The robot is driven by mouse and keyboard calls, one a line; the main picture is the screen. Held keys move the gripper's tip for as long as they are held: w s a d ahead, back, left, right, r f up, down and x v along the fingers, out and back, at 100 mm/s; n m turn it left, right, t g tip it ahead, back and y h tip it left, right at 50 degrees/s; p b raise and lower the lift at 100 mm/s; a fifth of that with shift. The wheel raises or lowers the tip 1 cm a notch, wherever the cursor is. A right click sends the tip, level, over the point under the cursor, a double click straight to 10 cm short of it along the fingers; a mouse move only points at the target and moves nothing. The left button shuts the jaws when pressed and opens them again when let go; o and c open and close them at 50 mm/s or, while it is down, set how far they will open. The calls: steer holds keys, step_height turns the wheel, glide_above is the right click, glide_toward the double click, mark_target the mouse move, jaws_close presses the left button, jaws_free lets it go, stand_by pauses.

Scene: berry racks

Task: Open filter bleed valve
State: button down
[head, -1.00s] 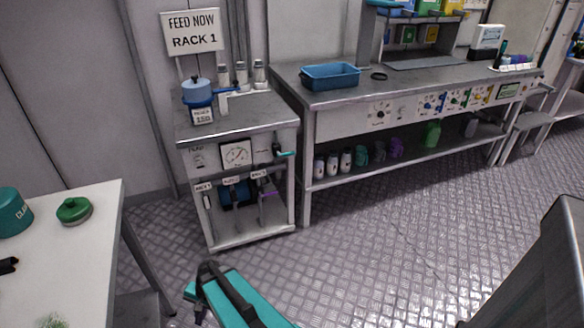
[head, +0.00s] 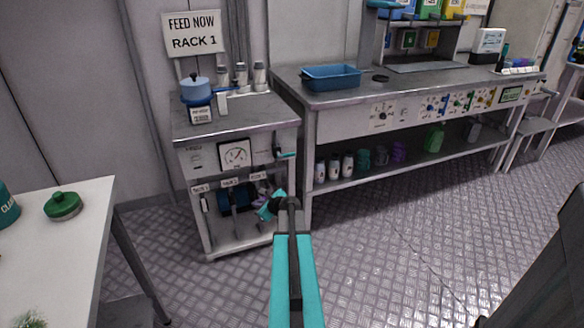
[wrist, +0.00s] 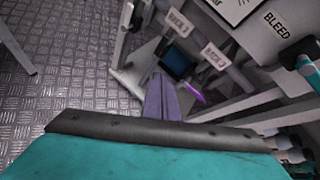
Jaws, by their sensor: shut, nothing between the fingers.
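The filter bleed valve's teal handle (head: 286,155) sticks out at the right front of the grey filter cabinet (head: 245,120). In the wrist view a teal-tipped handle (wrist: 303,66) shows at the upper right, beside the label BLEED (wrist: 278,24). My gripper (head: 261,197) is in front of the cabinet's right side, below the bleed handle and apart from it. In the wrist view its purple-grey fingers (wrist: 161,96) are together and empty, pointing toward the rack levers. My arm hides part of the cabinet's lower right.
A long bench (head: 400,95) stands to the right. A white table (head: 85,240) is at left. The floor between is clear.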

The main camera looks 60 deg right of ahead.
steer(key=s+d+r+m+h+b, duration=0.1)
steer(key=s+d+r+m, duration=0.3)
steer(key=d, duration=0.4)
steer(key=s+d+r+m+h+b, duration=0.1)
steer(key=s+d+r+m+h, duration=0.3)
steer(key=s+d, duration=0.2)
steer(key=d, duration=0.2)
steer(key=shift+d+r, duration=0.35)
steer(key=shift+d, duration=0.05)
steer(key=shift+f, duration=0.1)
steer(key=shift+b+x, duration=0.55)
steer(key=shift+x, duration=4.45)
steer(key=shift+r, duration=2.2)
